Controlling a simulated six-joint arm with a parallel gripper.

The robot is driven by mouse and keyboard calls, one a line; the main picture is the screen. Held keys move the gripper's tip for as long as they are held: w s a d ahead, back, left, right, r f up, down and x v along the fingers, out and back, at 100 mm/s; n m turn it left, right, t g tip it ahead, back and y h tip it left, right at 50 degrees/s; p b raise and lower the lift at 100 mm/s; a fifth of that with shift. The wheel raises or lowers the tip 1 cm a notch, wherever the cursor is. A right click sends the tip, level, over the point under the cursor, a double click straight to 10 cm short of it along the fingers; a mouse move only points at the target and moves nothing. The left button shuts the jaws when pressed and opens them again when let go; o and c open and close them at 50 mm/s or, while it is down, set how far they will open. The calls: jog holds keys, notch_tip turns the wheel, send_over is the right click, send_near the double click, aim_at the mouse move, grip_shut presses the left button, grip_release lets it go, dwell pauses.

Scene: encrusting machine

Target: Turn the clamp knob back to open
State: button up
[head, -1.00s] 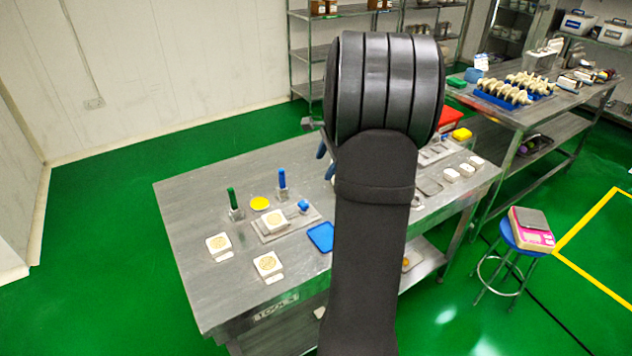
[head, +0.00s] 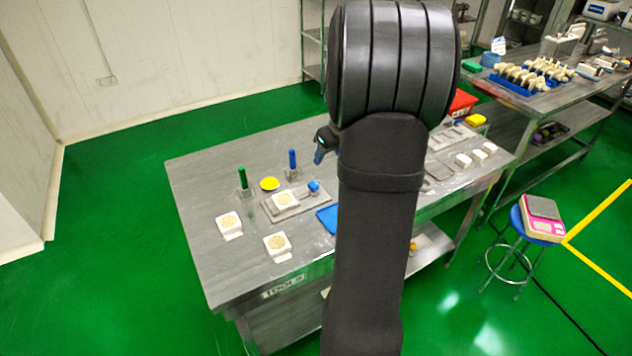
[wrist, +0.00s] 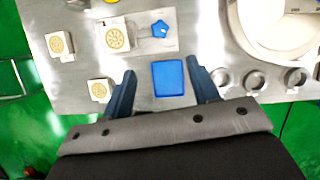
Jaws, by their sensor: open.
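The blue clamp knob (head: 313,186) sits at the right end of a grey metal fixture plate (head: 278,214). In the wrist view the knob (wrist: 160,29) looks star-shaped, beside a pale block with a round patterned face (wrist: 117,37) on the same plate. My gripper (wrist: 160,68) is open and empty, its two blue-grey fingers apart. In the wrist view the knob lies beyond the fingertips, and a blue square mat (wrist: 168,78) shows between the fingers. In the head view my arm hides most of the gripper. I cannot tell its height above the table.
Two patterned pale blocks (head: 229,223) (head: 277,244) lie on the near-left table. A green-handled tool (head: 242,178) and a blue-handled tool (head: 292,160) stand upright by a yellow disc (head: 270,184). Several metal rings (wrist: 254,80) and a large pale round body (wrist: 268,38) are to the right.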

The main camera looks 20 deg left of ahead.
aim_at(315, 184)
jog(key=x, duration=1.5)
jog(key=shift+a+f, duration=0.1)
jog(key=shift+f, duration=0.3)
jog(key=shift+c, duration=0.4)
jog(key=c, duration=0.9)
